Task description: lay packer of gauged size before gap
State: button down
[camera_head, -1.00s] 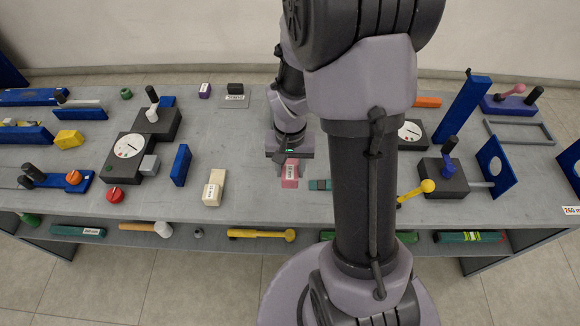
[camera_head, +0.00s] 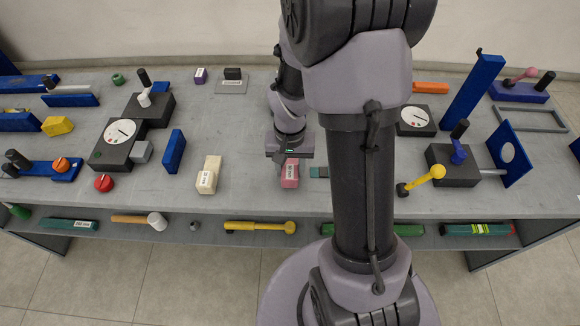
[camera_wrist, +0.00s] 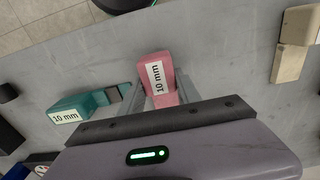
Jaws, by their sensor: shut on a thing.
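My gripper (camera_wrist: 162,95) is shut on a pink packer (camera_wrist: 159,76), whose white label reads 10 mm. The packer also shows in the head view (camera_head: 290,176) below the wrist, over the middle of the grey bench (camera_head: 330,205). I cannot tell whether it touches the bench top. A teal packer (camera_wrist: 88,104), also labelled 10 mm, lies beside it in the wrist view; only its end (camera_head: 319,171) shows past my arm in the head view. A cream packer (camera_head: 209,176) with a label lies to the left. I cannot make out which opening is the gap.
Left stand a dial gauge (camera_head: 119,132), a red knob (camera_head: 104,183) and an upright blue plate (camera_head: 174,151). A lower shelf holds a mallet (camera_head: 140,219).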

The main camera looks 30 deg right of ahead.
jog(key=shift+f+b, duration=0.6)
jog(key=shift+f, duration=0.05)
jog(key=c, duration=0.8)
grip_release()
jog(key=shift+o, duration=0.2)
notch_tip(320, 180, up, 18)
jog(key=p, duration=0.8)
jog(key=shift+f, duration=0.25)
